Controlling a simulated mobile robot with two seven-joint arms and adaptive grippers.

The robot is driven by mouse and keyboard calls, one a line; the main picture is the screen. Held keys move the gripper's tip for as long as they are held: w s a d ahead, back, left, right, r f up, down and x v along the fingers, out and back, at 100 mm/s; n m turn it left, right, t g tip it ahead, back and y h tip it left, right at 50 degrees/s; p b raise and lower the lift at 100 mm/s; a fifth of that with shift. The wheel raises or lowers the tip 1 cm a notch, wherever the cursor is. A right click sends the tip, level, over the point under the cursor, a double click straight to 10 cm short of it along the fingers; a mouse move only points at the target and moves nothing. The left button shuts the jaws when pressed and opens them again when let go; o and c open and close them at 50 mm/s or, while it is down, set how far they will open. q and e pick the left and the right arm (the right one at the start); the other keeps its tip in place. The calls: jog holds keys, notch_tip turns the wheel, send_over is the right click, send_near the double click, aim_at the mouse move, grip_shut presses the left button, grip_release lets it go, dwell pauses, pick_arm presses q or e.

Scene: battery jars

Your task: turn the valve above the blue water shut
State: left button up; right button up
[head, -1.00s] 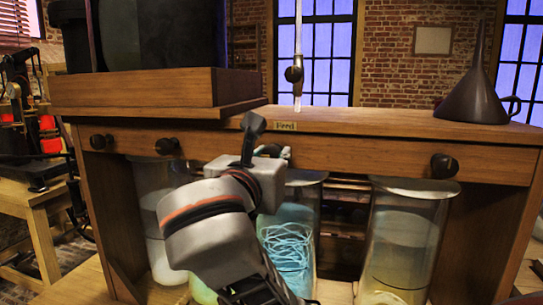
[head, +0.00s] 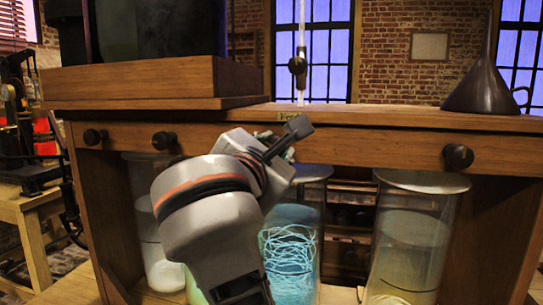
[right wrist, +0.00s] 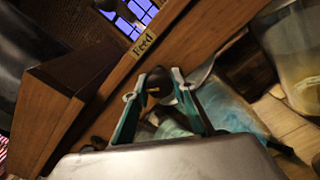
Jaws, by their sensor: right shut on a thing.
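The blue water with pale strands stands in a glass jar (head: 290,245) under the cabinet's front rail; its blue also shows in the right wrist view (right wrist: 225,108). The valve above it is a dark round knob (right wrist: 158,84) on the rail below the "Feed" label (right wrist: 143,43). My right gripper (right wrist: 156,86) has its two green fingers on either side of this knob and is shut on it. In the head view my right gripper (head: 286,152) hides the knob, and the wrist is tilted to the right. My left gripper is not in view.
Other dark knobs sit on the rail at the left (head: 95,137), left of my wrist (head: 164,140) and at the right (head: 457,157). Another jar (head: 415,235) stands at the right. A glass tube with a tap (head: 298,65) hangs above. A dark funnel (head: 485,85) stands on top.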

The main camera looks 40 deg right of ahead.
jog(key=shift+w+f+m, duration=0.1)
jog(key=shift+f+m, duration=0.05)
jog(key=shift+m, duration=0.35)
jog(key=m+b, duration=0.1)
jog(key=m, duration=0.1)
jog(key=shift+m+b, duration=0.3)
jog(key=shift+m, duration=0.1)
jog(key=m+b, duration=0.1)
jog(key=m, duration=0.1)
jog(key=shift+m, duration=0.3)
jog(key=shift+m+b, duration=0.35)
jog(key=shift+m, duration=0.45)
jog(key=shift+r+m+b, duration=0.2)
jog(key=shift+m+b, duration=0.1)
jog(key=shift+m, duration=0.6)
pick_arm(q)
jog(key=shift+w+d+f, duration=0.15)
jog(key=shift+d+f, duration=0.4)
pick_arm(e)
jog(key=shift+m, duration=0.5)
jog(key=shift+r, duration=0.1)
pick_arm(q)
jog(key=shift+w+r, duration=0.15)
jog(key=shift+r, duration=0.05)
